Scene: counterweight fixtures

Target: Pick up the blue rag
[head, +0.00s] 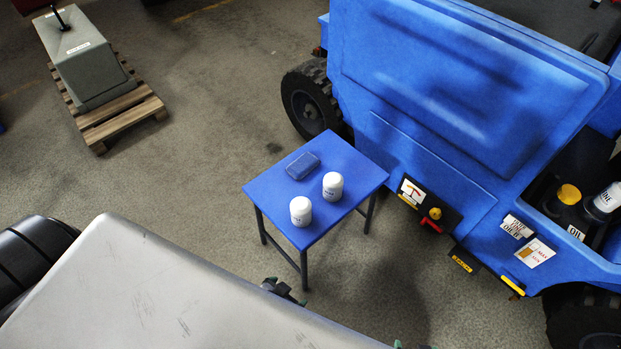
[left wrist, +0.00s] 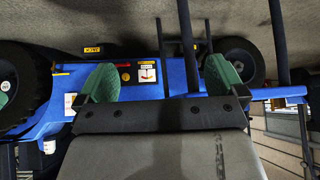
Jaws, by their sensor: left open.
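The blue rag (head: 303,166) looks like a dark blue folded bundle. It lies near the back left of a small blue table (head: 267,190), behind two white canisters, one at the front (head: 301,212) and one to the right (head: 333,186). My left gripper (left wrist: 160,80) is open and empty, with green pads wide apart in the left wrist view. A dark gripper part (head: 283,290) shows low in front of the table in the head view, apart from the rag. I cannot make out the rag in the left wrist view.
A large blue vehicle (head: 455,90) stands close to the table's right and back. A grey counterweight block (head: 85,60) sits on a wooden pallet (head: 125,108) at the back left. A silver surface (head: 150,290) fills the lower left. Floor left of the table is clear.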

